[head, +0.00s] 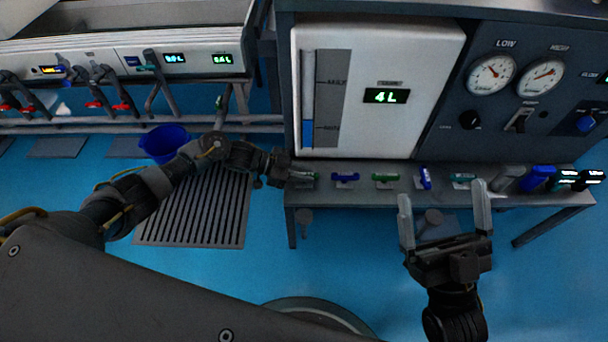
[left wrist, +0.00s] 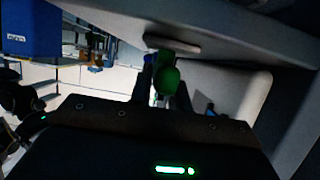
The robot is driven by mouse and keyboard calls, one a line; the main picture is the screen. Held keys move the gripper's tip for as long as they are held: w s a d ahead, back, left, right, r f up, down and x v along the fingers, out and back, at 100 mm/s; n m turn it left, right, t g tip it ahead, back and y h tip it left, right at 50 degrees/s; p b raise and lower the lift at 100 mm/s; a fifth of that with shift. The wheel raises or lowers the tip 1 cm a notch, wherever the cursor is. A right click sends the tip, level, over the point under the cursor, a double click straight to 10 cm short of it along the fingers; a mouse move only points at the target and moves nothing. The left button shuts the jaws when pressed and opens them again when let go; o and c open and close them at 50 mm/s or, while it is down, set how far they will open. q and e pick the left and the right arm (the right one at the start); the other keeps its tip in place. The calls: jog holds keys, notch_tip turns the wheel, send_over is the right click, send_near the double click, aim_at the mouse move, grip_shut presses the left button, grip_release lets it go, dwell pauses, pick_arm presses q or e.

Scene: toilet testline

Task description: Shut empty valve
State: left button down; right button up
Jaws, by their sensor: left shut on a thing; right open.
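A row of small valve handles runs along the bench under the tank panel. My left gripper (head: 292,174) is at the left end of this row, shut on the leftmost green valve handle (head: 314,177), which is mostly hidden by the fingers. In the left wrist view the green handle (left wrist: 168,80) shows between the fingers. Labels are too small to tell which valve is the empty valve. My right gripper (head: 443,193) is open and empty in front of the right part of the row, with fingers pointing toward the bench.
Further handles are blue (head: 345,178), green (head: 385,178), blue (head: 426,179) and teal (head: 462,179). Gauges (head: 491,74) are at right. A blue bucket (head: 165,143) stands at left by a floor grate (head: 195,210).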

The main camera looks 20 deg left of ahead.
dwell(0.3)
pick_arm(q)
jog(key=c, duration=1.3)
grip_release()
jog(key=shift+a, duration=0.1)
jog(key=shift+a+r, duration=0.15)
jog(key=shift+a, duration=0.15)
jog(key=p+v, duration=0.2)
jog(key=v, duration=0.8)
jog(key=shift+s, duration=0.1)
pick_arm(e)
jog(key=f+g, duration=0.1)
jog(key=a+f+g, duration=0.2)
jog(key=shift+w+a+n+g+h, duration=0.25)
jog(key=shift+w+n+g+h, duration=0.05)
jog(key=shift+g, duration=0.1)
